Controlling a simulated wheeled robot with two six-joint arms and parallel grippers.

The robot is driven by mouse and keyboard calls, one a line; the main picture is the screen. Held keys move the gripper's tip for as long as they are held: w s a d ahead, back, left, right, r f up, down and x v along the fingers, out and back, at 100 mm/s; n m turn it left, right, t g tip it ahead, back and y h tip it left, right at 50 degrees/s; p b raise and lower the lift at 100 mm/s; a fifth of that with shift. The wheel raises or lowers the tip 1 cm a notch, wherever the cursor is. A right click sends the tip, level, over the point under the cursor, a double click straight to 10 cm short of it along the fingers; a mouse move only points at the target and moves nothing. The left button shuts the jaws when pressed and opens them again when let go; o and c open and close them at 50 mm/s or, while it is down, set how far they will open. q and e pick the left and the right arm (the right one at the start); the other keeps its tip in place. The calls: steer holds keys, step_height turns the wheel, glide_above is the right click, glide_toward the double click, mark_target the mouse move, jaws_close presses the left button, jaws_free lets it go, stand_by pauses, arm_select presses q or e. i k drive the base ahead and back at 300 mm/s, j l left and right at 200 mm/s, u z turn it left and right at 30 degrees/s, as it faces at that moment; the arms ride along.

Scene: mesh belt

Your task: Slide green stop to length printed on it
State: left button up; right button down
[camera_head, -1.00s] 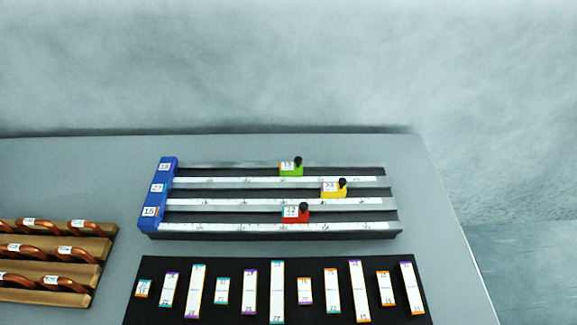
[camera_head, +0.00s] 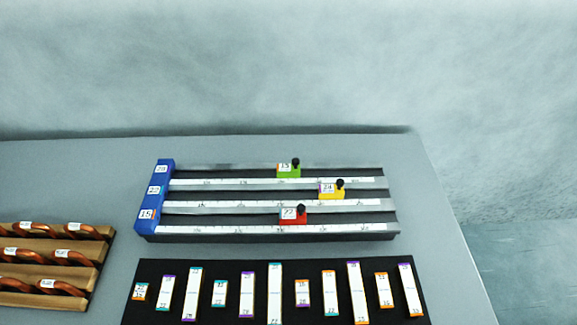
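The green stop (camera_head: 287,171) with a black knob sits on the rear rail of a three-rail measuring fixture, a little right of the rail's middle. A white label on it seems to read 15, but it is small. A white scale strip (camera_head: 230,183) runs in front of that rail. The blue end block (camera_head: 155,196) stands at the left end of the rails and bears several number labels. The yellow stop (camera_head: 331,193) is on the middle rail, further right. The red stop (camera_head: 292,218) is on the front rail. Neither of my grippers is in view.
A black mat (camera_head: 345,268) with several white strips with coloured ends lies in front of the fixture. A wooden rack (camera_head: 84,251) with brown curved handles is at the left. The grey table (camera_head: 420,190) is clear right of the fixture.

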mark_target(293, 169)
steer(key=k+l+u, duration=0.15)
steer(key=k+u, duration=0.2)
steer(key=k+l+u, duration=0.1)
steer(key=k+u, duration=0.3)
steer(key=i, duration=0.1)
